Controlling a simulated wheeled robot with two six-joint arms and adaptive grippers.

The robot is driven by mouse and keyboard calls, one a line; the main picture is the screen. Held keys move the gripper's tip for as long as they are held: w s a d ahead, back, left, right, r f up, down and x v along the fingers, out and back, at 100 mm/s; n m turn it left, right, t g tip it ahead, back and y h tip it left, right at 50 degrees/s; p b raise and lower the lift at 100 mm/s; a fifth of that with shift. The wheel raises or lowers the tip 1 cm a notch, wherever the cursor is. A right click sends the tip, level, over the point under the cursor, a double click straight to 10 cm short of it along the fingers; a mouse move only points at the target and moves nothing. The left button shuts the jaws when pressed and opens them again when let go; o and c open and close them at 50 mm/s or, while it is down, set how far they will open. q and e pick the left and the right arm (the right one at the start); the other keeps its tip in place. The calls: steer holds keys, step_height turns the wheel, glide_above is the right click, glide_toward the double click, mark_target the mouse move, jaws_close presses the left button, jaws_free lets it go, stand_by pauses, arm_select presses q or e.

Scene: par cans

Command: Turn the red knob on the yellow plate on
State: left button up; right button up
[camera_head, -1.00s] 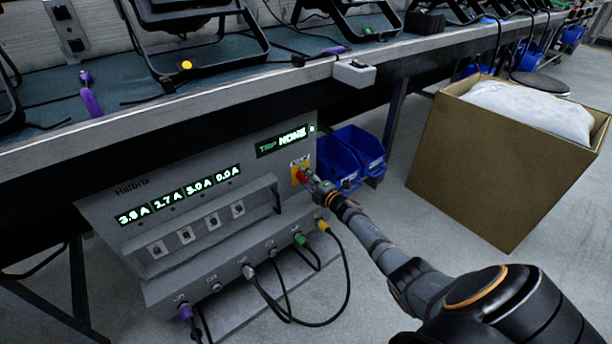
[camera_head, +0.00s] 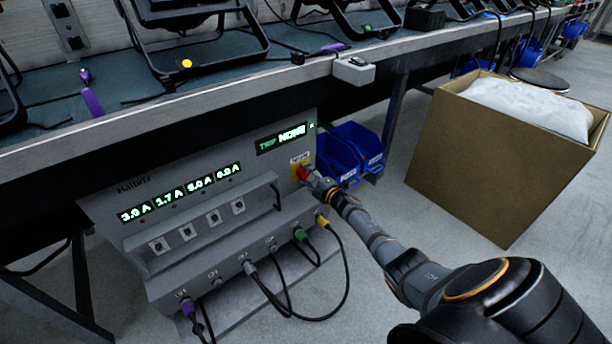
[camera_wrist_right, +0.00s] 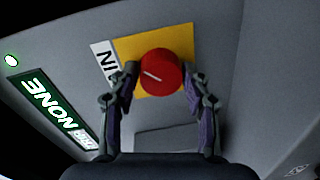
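The red knob (camera_wrist_right: 162,72) sits on the yellow plate (camera_wrist_right: 128,47) at the upper right of the grey power unit's (camera_head: 105,207) front. In the right wrist view a white line on the knob runs from near its middle to its left edge. My right gripper (camera_head: 305,174) is at the knob; in the wrist view its two fingers (camera_wrist_right: 162,76) lie against opposite sides of it, closed on it. In the head view the gripper hides part of the knob and plate. The display (camera_head: 283,140) above reads TRIP NONE. My left gripper is not in view.
Handles and sockets with several cables (camera_head: 347,285) lie below the plate. The bench (camera_head: 200,112) overhangs the unit. Blue bins (camera_head: 350,160) stand just right of it, and a cardboard box (camera_head: 480,160) stands further right.

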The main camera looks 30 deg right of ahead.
steer(key=shift+o, duration=1.4)
steer(key=s, duration=1.2)
steer(key=shift+d+r, duration=0.4)
steer(key=shift+d, duration=0.05)
